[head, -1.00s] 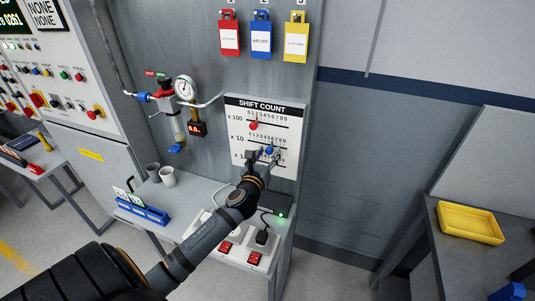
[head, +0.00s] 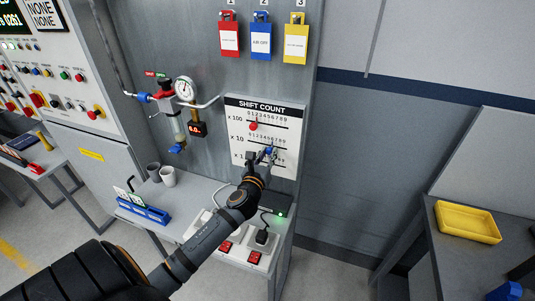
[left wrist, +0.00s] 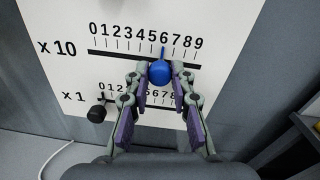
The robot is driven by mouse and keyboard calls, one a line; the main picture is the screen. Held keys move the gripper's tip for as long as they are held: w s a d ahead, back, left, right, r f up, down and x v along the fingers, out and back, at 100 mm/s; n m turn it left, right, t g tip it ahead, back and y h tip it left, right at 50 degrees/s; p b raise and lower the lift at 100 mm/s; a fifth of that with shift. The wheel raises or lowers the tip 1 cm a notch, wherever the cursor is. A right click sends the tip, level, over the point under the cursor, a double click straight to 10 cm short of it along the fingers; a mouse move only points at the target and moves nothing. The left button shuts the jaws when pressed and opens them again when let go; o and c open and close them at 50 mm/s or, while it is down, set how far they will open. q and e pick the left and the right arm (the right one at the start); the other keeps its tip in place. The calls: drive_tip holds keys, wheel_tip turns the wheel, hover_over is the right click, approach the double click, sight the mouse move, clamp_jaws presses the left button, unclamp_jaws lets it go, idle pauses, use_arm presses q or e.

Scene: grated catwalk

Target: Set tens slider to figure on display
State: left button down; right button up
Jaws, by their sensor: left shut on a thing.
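The SHIFT COUNT panel (head: 237,112) has rows marked x 100, x 10 and x 1. The blue tens knob (left wrist: 159,72) sits on the x 10 slot, its pointer at about the 6. My left gripper (head: 267,152) is at this knob; in the left wrist view its fingers (left wrist: 160,77) are closed on the knob from both sides. The red x 100 knob (head: 253,126) is near the left of its row. The black x 1 knob (left wrist: 97,113) is at the row's left end. The green display (head: 10,20) is cut off and seems to read 0261. My right gripper is out of view.
Below the panel, a bench (head: 188,190) holds cups (head: 168,177), a blue rack (head: 143,209) and red switches (head: 254,257). A gauge (head: 185,88) and pipes are left of the panel. A yellow tray (head: 467,222) lies on the right table.

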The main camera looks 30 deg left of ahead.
use_arm(q)
drive_tip(key=c, duration=1.1)
unclamp_jaws()
drive_tip(key=shift+c, duration=0.2)
drive_tip(key=shift+s, duration=0.1)
drive_tip(key=v, duration=1.2)
